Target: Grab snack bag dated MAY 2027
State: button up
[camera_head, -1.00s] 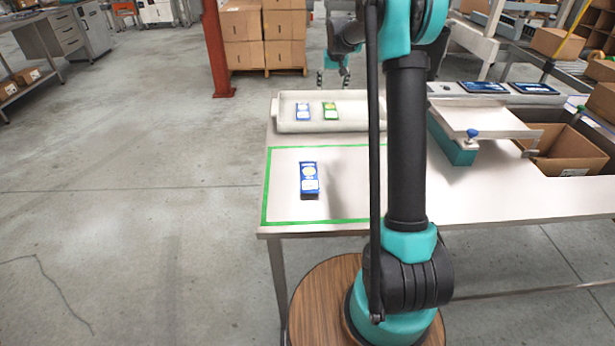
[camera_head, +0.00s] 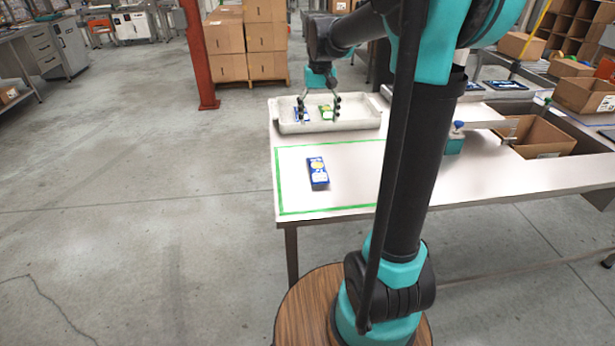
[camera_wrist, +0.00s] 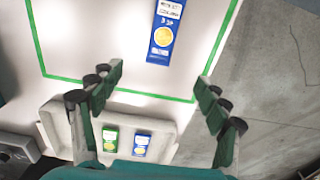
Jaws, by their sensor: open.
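A blue snack bag (camera_head: 317,173) with a yellow round mark and white panels lies on the table inside the green-taped rectangle. It also shows at the top of the wrist view (camera_wrist: 164,35), where its printed text is too small to read surely. A second blue bag (camera_head: 300,114) and a green bag (camera_head: 327,109) lie in the white tray (camera_head: 362,122); the wrist view shows this blue bag (camera_wrist: 141,145) and green bag (camera_wrist: 110,140) side by side. My gripper (camera_head: 319,110) is open and empty over the tray, its fingers spread either side of the bags. No date is legible.
Green tape (camera_head: 325,209) marks the table's near left area, clear except for the one bag. An open cardboard box (camera_head: 545,138) is at the right. A red post (camera_head: 199,60) and stacked cartons (camera_head: 265,40) stand behind the table.

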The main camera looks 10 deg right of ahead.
send_over(317, 164)
notch_tip(317, 164, down, 11)
jog(key=shift+f, duration=3.2)
jog(key=shift+c, duration=0.6)
jog(key=c, duration=1.1)
